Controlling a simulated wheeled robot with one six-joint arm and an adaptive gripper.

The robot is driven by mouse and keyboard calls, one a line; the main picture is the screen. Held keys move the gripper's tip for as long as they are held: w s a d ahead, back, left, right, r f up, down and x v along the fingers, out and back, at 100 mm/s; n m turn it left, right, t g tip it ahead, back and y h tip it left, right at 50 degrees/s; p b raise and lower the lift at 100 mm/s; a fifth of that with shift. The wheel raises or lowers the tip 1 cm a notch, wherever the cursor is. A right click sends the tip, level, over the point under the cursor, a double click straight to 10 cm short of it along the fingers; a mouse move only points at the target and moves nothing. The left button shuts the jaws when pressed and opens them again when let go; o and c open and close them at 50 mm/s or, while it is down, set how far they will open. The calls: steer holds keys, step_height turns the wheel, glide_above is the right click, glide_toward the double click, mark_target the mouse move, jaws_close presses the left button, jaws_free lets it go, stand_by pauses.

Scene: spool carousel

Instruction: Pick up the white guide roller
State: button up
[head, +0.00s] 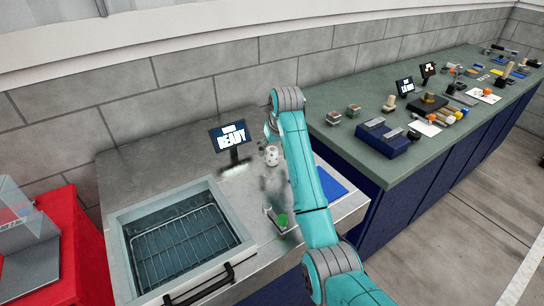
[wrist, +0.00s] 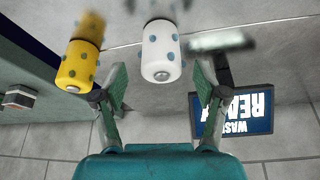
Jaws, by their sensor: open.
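In the wrist view the white roller (wrist: 161,52), with blue-grey spots, shows in the gap between my fingertips, with space on both sides. My gripper (wrist: 158,78) is open and empty, with one finger on each side of the roller's line. In the head view my gripper (head: 271,127) is partly hidden by my teal arm, close to the roller. Whether the roller lies between the fingers or just beyond them, I cannot tell.
A yellow spotted roller (wrist: 80,65) stands just outside my left finger in the wrist view. The READY screen (head: 231,137) is close by. A sink with a wire rack (head: 182,246) and a green-topped part (head: 281,220) are nearer. A green bench (head: 335,145) holds several parts.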

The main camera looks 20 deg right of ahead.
mark_target(272, 149)
steer(key=x, duration=0.4)
steer(key=shift+f, duration=0.1)
jaws_close()
